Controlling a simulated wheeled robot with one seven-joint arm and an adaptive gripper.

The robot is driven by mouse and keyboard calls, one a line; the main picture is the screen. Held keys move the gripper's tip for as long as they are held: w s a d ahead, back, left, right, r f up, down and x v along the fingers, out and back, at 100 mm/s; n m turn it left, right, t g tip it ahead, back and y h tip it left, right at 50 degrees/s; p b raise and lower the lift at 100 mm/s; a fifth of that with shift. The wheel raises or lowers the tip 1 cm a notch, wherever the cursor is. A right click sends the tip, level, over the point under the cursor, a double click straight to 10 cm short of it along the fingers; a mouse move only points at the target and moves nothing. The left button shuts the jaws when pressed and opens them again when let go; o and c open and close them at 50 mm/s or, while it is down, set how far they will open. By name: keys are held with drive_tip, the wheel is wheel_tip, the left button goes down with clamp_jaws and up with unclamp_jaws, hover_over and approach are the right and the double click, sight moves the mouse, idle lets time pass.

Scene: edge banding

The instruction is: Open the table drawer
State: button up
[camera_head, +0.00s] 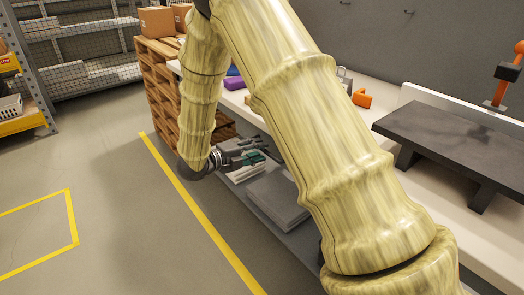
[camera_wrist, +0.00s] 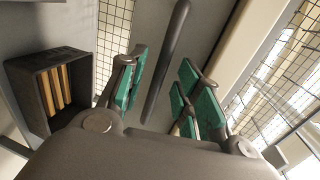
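The table (camera_head: 485,236) has a white top and runs along the right side of the head view. Its drawer front is hidden there, largely behind my arm. In the wrist view a long dark bar handle (camera_wrist: 168,62) stands off a grey surface (camera_wrist: 208,20) that looks like the drawer front. My gripper (camera_wrist: 160,88) is open, with green pads on either side of the handle's near end. No contact with the handle is clear. In the head view my gripper (camera_head: 256,152) is beside the table's front, below the top.
Grey flat boxes (camera_head: 277,200) lie on the table's lower shelf. A black raised platform (camera_head: 450,140), an orange item (camera_head: 362,98) and a purple item (camera_head: 234,83) are on top. Wooden pallets (camera_head: 160,92) stand behind. The floor at left is clear. A dark crate (camera_wrist: 45,92) shows in the wrist view.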

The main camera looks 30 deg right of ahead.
drive_tip(key=shift+x, duration=1.3)
clamp_jaws()
